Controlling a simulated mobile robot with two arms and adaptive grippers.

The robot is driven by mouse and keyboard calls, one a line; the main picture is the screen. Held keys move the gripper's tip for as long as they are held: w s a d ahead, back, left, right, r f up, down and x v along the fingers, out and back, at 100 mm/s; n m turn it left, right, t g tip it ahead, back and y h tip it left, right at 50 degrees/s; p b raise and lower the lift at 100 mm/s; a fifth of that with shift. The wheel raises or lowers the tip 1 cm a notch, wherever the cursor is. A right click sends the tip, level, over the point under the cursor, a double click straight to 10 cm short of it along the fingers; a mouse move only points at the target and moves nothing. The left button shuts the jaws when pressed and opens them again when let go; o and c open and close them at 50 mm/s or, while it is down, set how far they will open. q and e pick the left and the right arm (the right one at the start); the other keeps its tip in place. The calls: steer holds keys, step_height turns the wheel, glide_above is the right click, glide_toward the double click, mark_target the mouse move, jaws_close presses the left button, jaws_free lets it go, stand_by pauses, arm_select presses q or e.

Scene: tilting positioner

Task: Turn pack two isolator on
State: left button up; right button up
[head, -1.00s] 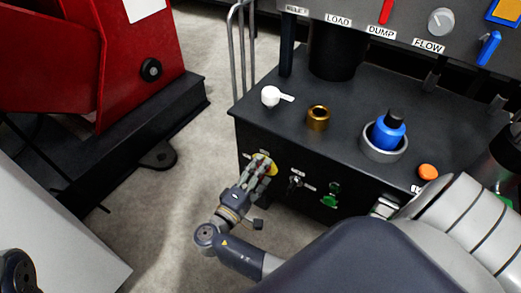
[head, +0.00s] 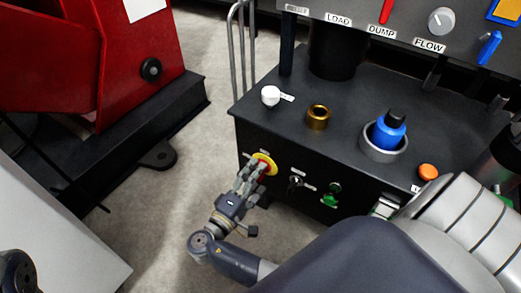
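A round yellow plate with a red knob (head: 264,164), which looks like an isolator, is on the front face of the black cabinet, at its left end. My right gripper (head: 252,179) is just in front of it and below left. Its fingers look spread and partly cover the red knob. I cannot tell whether they touch it, nor which way the knob is turned. The label above the isolator is too small to read. My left gripper is not in view.
A key switch (head: 295,182) and a green knob (head: 333,189) are to the right on the cabinet's front. A white knob (head: 270,96), brass ring (head: 318,117), blue part (head: 389,132) and orange button (head: 428,172) are on top. A red machine (head: 60,65) stands left across open floor.

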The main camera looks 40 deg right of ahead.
steer(key=shift+v, duration=2.6)
